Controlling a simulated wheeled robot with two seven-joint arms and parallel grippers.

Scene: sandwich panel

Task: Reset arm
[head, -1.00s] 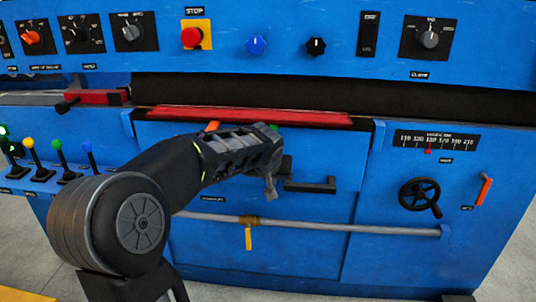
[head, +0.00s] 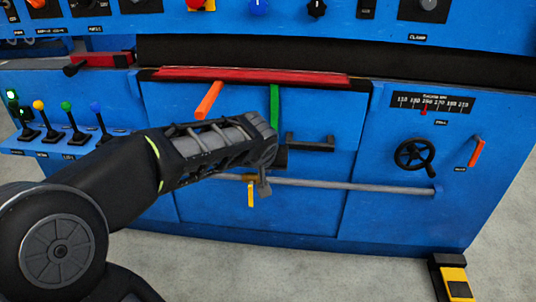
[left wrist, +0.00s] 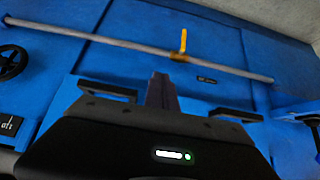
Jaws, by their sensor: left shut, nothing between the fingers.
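My left arm comes in from the left in the head view and reaches across the front of the blue machine. My left gripper (head: 265,188) is at its end, in front of the lower blue door panel, with its fingers small and partly hidden by the wrist. In the left wrist view the gripper (left wrist: 161,92) shows as a dark closed pair of fingers pointing at the blue panel. It is shut and empty. My right gripper is in neither view.
Near the left gripper are a black handle (head: 312,143), a green lever (head: 275,106), an orange lever (head: 209,100) and a grey rod (head: 340,186) with a yellow lever (head: 251,194). Several small levers stand left. A handwheel (head: 414,154) and yellow-black pedal (head: 455,281) are right.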

